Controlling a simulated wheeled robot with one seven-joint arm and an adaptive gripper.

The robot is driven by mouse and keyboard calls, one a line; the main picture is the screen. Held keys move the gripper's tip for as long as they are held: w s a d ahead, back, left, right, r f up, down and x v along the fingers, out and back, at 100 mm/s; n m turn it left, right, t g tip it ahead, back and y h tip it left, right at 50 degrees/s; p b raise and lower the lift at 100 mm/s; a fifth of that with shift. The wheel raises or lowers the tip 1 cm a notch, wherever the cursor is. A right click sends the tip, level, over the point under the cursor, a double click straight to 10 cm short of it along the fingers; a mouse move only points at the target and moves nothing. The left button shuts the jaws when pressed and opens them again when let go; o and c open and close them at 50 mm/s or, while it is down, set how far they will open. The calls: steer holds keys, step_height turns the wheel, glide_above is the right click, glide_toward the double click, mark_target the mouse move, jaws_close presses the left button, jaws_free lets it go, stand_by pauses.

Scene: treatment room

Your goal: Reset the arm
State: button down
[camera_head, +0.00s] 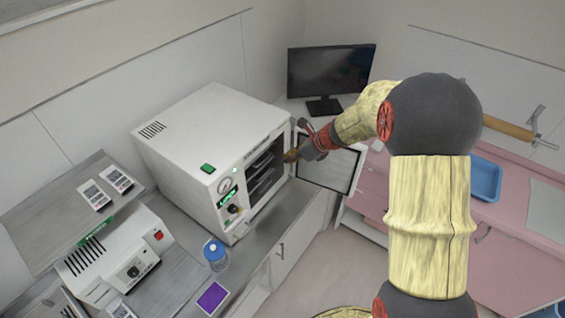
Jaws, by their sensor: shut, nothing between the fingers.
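My arm rises at the right of the head view and bends left at a dark elbow. My gripper (291,156) is at the open front of a white autoclave-like machine (195,140), close to the chamber's right edge. It is shut and holds nothing. The fingers are small and dark in this view, and I cannot tell whether they touch the machine. The machine's door (327,168) stands open to the right, just below and behind my gripper. Dark shelves (262,178) show inside the chamber.
A monitor (331,75) stands behind my forearm. A blue-capped bottle (216,255) and a purple pad (212,297) are on the left counter. A smaller white device (110,258) stands at the lower left. A blue tray (485,180) lies on the pink counter at right.

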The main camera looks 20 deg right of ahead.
steer(key=shift+s+d+r, duration=0.2)
steer(key=shift+d+r, duration=0.1)
steer(key=shift+r, duration=0.15)
steer(key=shift+s, duration=0.1)
steer(key=s+a+f+n+h+b, duration=0.1)
steer(key=s+a+n+h+b, duration=0.1)
steer(key=s+n+b, duration=0.9)
steer(key=s+a+f+n+h+b, duration=0.2)
steer(key=s+n+b, duration=0.9)
steer(key=s+n, duration=0.6)
steer(key=s+h, duration=0.1)
steer(key=s, duration=0.5)
steer(key=shift+s+f, duration=0.25)
steer(key=shift+s, duration=0.15)
